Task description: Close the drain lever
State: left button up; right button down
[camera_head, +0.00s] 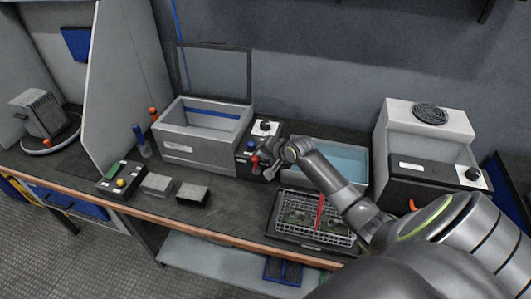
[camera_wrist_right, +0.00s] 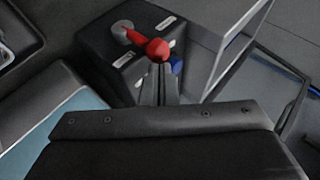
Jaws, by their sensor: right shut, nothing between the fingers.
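The drain lever is red with a ball end and a grey round pivot, on the front of a dark control box; it shows in the right wrist view (camera_wrist_right: 157,49) and small in the head view (camera_head: 255,162). My right gripper (camera_head: 268,163) is beside the lever at the box front. In the right wrist view its shut fingertips (camera_wrist_right: 160,72) are right below the red ball, with nothing between them. I cannot tell whether they touch the ball. The lever's shaft runs from the ball up-left to the pivot. My left gripper is not in view.
The control box (camera_wrist_right: 97,48) also has a blue knob (camera_wrist_right: 176,65). A grey tank (camera_head: 185,150) with a raised lid stands left of it, a water basin (camera_head: 362,185) right. A wire basket (camera_head: 283,222) lies in front. A button box (camera_head: 108,185) sits further left.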

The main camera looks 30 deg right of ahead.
aim_at(241, 157)
jog(key=w+a+g+h+p, duration=0.1)
jog(key=p, duration=0.2)
jog(key=w+a+r+n+g+h+p, duration=0.1)
jog(key=g+p, duration=0.1)
jog(key=p, duration=0.1)
jog(key=shift+w+a, duration=0.3)
jog(key=shift+w, duration=0.05)
jog(key=shift+w+a+f+n+g+h, duration=0.15)
jog(key=shift+w+a+f+g+h, duration=0.25)
jog(key=shift+g, duration=0.2)
jog(key=shift+w+a+f+n+g+h, duration=0.15)
jog(key=shift+w+a+g+h, duration=0.2)
jog(key=shift+w+g, duration=0.2)
jog(key=shift+w+a+f+g+h+b, duration=0.35)
jog(key=shift+w+g+h+b, duration=0.05)
jog(key=shift+g+h+b, duration=0.2)
jog(key=shift+w+a+f+n+g+h+b, duration=0.4)
jog(key=shift+w+g+h+b, duration=0.15)
jog(key=shift+b, duration=0.45)
jog(key=shift+f+b, duration=0.15)
jog(key=shift+b, duration=0.15)
jog(key=shift+w+a+f+b, duration=0.1)
jog(key=shift+w+a+b, duration=0.2)
jog(key=shift+b, duration=0.25)
jog(key=shift+d, duration=0.1)
